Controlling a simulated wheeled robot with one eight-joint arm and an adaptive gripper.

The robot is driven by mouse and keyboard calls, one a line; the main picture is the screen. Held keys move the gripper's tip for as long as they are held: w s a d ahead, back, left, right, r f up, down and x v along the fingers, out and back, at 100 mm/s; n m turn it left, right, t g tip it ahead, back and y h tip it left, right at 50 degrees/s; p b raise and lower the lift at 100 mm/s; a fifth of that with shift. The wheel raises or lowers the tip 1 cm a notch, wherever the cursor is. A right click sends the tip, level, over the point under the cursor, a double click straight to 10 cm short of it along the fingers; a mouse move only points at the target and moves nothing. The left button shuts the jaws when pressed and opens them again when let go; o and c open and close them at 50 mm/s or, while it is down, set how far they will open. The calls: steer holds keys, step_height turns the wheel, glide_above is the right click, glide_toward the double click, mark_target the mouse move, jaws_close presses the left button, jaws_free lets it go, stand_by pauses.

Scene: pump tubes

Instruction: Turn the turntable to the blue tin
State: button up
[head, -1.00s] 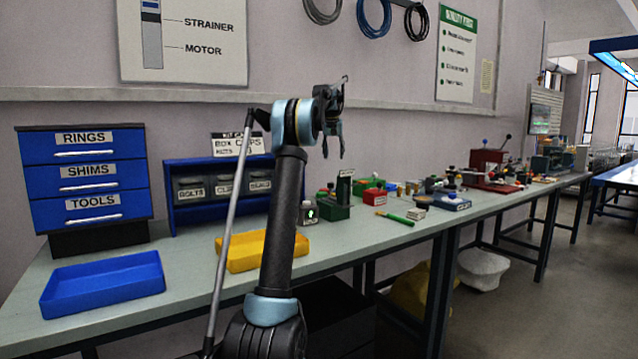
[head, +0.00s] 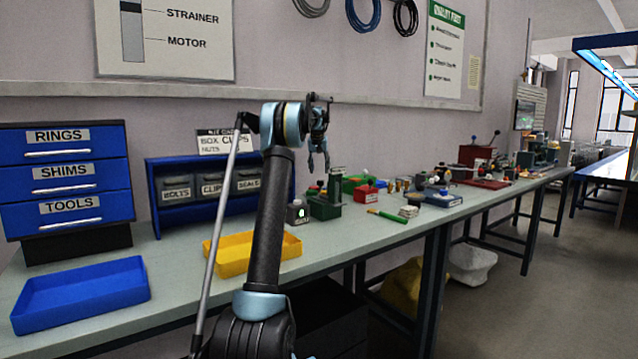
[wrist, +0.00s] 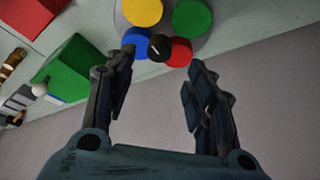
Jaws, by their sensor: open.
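In the wrist view the grey turntable (wrist: 169,25) is at the top and partly cut off. It carries a yellow tin (wrist: 142,10), a green tin (wrist: 191,17), a blue tin (wrist: 136,40) and a red tin (wrist: 179,54), with a black knob (wrist: 159,47) between the blue and red ones. My gripper (wrist: 161,65) is open and empty, its left fingertip near the blue tin and its right one near the red tin; I cannot tell the height gap. In the head view my gripper (head: 318,163) points down above the bench, and I cannot clearly make out the turntable.
A green block (head: 325,207), a red box (head: 368,194) and a green marker (head: 387,216) lie on the bench near my gripper. A yellow tray (head: 232,268) and a blue tray (head: 80,300) are at the left. The wall stands behind the bench.

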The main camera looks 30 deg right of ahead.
mark_target(320, 181)
steer(key=shift+x, duration=3.6)
